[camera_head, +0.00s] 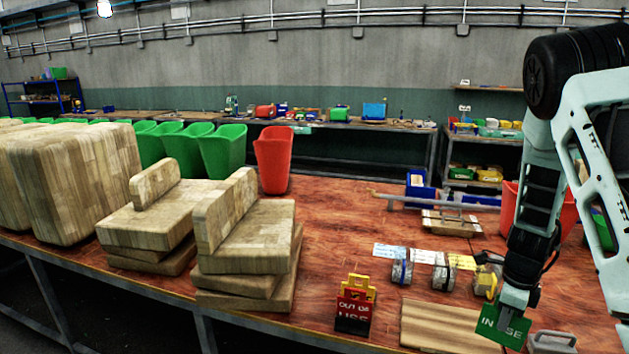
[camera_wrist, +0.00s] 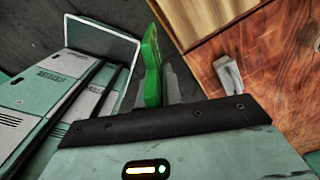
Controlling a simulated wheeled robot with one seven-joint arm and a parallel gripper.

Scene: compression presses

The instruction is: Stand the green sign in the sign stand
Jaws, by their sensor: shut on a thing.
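The green sign (camera_head: 503,328), with white "IN USE" lettering, hangs tilted from my gripper (camera_head: 513,300) near the table's front edge at the right. In the wrist view the green sign (camera_wrist: 152,70) shows nearly edge-on. My gripper is shut on its upper part. A small grey piece (camera_head: 552,341) lies on the table just right of the sign, and it may be the sign stand; I cannot tell for sure. A similar grey piece (camera_wrist: 228,75) shows in the wrist view, apart from the sign. A red "OUT OF USE" sign (camera_head: 354,310) stands upright to the left, with yellow behind it.
A wooden board (camera_head: 450,328) lies left of the green sign. Taped rolls (camera_head: 440,272) and a yellow item (camera_head: 487,283) lie behind it. Stacked wooden blocks (camera_head: 245,255) fill the left. A red bin (camera_head: 273,160) stands farther back.

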